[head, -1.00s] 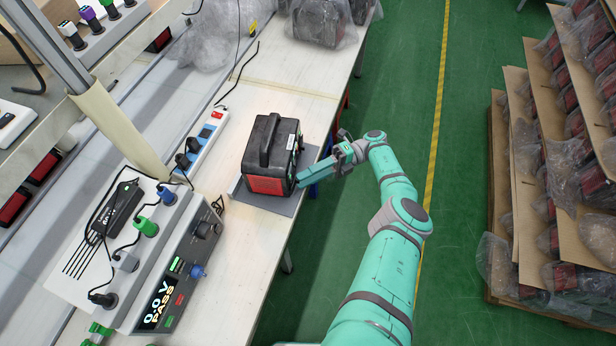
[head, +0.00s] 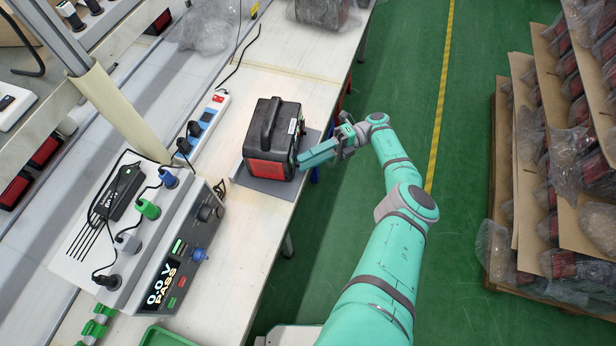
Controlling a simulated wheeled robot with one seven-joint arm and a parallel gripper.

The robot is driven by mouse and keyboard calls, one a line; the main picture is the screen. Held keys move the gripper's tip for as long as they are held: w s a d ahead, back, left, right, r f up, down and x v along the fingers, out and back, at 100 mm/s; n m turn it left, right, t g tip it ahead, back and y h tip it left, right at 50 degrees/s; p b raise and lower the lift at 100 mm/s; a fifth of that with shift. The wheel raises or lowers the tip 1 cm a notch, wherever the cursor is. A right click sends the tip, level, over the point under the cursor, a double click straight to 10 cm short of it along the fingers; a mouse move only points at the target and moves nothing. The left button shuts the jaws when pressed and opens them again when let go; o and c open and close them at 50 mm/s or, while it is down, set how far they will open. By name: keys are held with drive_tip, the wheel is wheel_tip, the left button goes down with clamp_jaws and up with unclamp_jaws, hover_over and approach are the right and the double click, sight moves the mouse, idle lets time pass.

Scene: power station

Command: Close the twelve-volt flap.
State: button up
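The power station (head: 272,136) is a black box with a top handle and a red lower front, upright on a dark grey mat (head: 250,183) at the bench's right edge. My gripper (head: 303,161) is at its right side, with its teal fingers pointing left at that face. The fingertips are at or very near the face; I cannot tell if they touch. The fingers look close together, but their gap is not clear. The twelve-volt flap is not discernible; that face is turned away and partly behind my gripper.
A tester (head: 190,250) reading "0.0 V PASS" stands on the near bench. A white power strip (head: 205,125) with plugs lies left of the station.

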drive_tip(key=s+r, duration=1.1)
drive_tip(key=s, duration=0.3)
drive_tip(key=shift+r, duration=0.35)
drive_tip(key=shift+d, duration=0.1)
